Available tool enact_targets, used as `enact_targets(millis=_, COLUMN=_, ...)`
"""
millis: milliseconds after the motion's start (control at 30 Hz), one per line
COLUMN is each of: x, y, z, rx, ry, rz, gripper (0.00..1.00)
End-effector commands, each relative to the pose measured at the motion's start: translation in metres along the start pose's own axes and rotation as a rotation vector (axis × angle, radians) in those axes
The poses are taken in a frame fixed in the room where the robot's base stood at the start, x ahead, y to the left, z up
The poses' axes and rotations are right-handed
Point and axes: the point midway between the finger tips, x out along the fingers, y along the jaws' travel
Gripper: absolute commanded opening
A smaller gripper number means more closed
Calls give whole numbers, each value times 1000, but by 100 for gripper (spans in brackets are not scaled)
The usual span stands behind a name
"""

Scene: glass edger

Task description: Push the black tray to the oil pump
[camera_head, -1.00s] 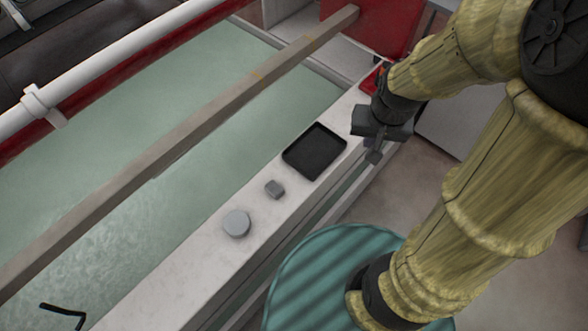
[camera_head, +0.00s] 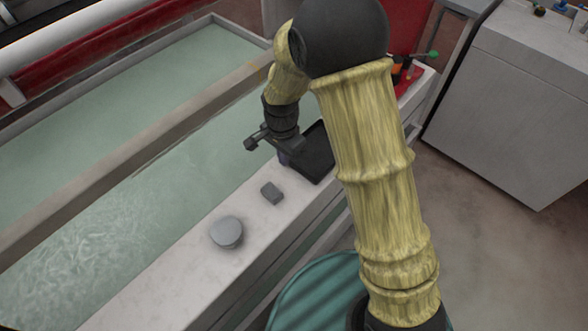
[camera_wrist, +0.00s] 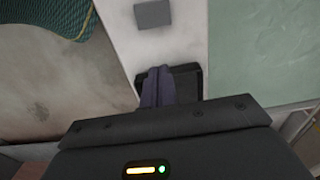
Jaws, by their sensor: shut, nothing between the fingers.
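The black tray (camera_head: 314,164) lies flat on the pale ledge, partly hidden behind my gripper and forearm. In the wrist view the black tray (camera_wrist: 193,74) shows behind my fingers. My gripper (camera_head: 284,158) is at the tray's left side in the head view, pointing down. In the wrist view my gripper's fingers (camera_wrist: 158,88) are together and empty, overlapping the tray; I cannot tell whether they touch it. I cannot say for certain which thing is the oil pump. A small grey block (camera_head: 271,193) and a grey round disc (camera_head: 227,232) sit on the ledge nearer the camera.
The ledge (camera_head: 165,285) borders a basin of greenish water (camera_head: 120,215) on its left. Small bottles and a green-topped item (camera_head: 433,55) stand at the ledge's far end. A teal ribbed drum (camera_head: 315,295) stands below; a white cabinet (camera_head: 520,110) is at right.

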Motion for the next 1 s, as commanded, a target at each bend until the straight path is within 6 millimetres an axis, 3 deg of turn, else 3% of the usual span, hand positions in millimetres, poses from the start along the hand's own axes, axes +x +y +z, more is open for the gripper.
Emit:
enact_targets(millis=267, x=16, y=1, z=0, rx=-1, ry=-1, rz=3, gripper=0)
enact_targets(millis=767, x=101, y=1, z=0, rx=-1, ry=-1, rz=3, gripper=0)
enact_targets(millis=1000, x=100, y=1, z=-34, rx=1, ry=1, rz=-1, gripper=0)
